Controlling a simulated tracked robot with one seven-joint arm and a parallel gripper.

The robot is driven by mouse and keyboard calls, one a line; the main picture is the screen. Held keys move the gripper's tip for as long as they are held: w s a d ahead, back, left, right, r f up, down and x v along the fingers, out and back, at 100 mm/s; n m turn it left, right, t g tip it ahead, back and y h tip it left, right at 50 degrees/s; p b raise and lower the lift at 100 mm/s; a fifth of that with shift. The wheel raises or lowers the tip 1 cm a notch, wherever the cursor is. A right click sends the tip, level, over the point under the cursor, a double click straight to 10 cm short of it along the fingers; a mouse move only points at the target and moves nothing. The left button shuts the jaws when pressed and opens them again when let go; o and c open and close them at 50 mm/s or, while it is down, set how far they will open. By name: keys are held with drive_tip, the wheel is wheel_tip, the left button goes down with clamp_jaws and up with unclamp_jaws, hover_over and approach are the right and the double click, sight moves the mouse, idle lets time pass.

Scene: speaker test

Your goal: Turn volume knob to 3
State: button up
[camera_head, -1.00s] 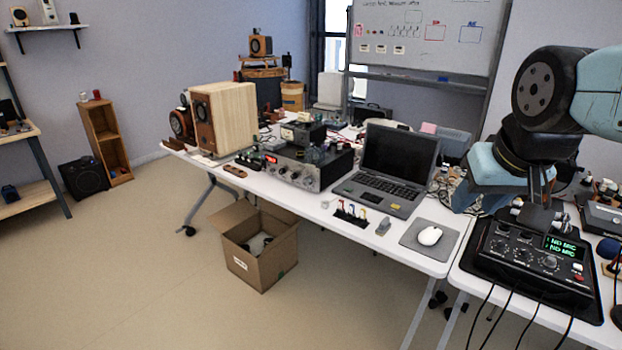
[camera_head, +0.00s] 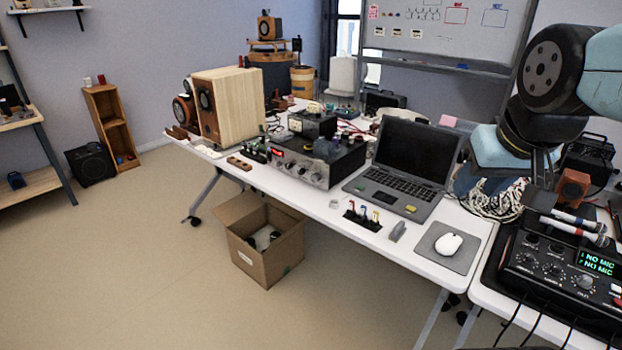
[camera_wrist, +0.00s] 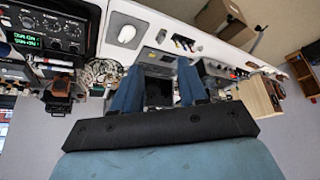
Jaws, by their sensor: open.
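An amplifier (camera_head: 318,160) with a row of round knobs and a small red display stands on the white table in the head view, left of the laptop. A black mixer (camera_head: 565,265) with several knobs and a green "NO MIC" display stands at the right; it also shows upside down in the wrist view (camera_wrist: 42,32). I cannot tell which knob is the volume knob, and no scale numbers are readable. My gripper (camera_head: 542,165) is at the right, above and behind the mixer, apart from both devices. In the wrist view its two blue fingers (camera_wrist: 160,88) are spread and empty.
A laptop (camera_head: 410,160), a mouse (camera_head: 449,244) on a grey mat and a rack of coloured plugs (camera_head: 363,215) are on the table. A wooden speaker (camera_head: 240,100) stands at the left. A cardboard box (camera_head: 265,255) is on the floor. The floor in front is clear.

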drive_tip(key=o, duration=0.3)
drive_tip(key=shift+w, duration=0.2)
drive_tip(key=shift+o, duration=0.6)
drive_tip(key=w+d+n+g, duration=0.1)
drive_tip(key=w+n, duration=0.2)
drive_tip(key=w, duration=0.5)
drive_tip(key=shift+w+d+f+g+h, duration=0.15)
drive_tip(key=shift+w+d+g+h, duration=0.15)
drive_tip(key=shift+w, duration=0.1)
drive_tip(key=w+a+f+n+g+h, duration=0.1)
drive_tip(key=w+a+f+n+h, duration=0.15)
drive_tip(key=w+f, duration=0.45)
drive_tip(key=w+a+f+n+h, duration=0.2)
drive_tip(key=w+a+n, duration=0.15)
drive_tip(key=w, duration=0.75)
drive_tip(key=w+a+f+n+g+h, duration=0.15)
drive_tip(key=w+f+n, duration=0.3)
drive_tip(key=w, duration=0.45)
drive_tip(key=n+t+h, duration=0.4)
drive_tip(key=n+t, duration=0.9)
drive_tip(key=n, duration=0.5)
approach(314, 179)
drive_tip(key=x, duration=0.8)
drive_tip(key=shift+w+f, duration=0.1)
drive_tip(key=shift+w, duration=0.05)
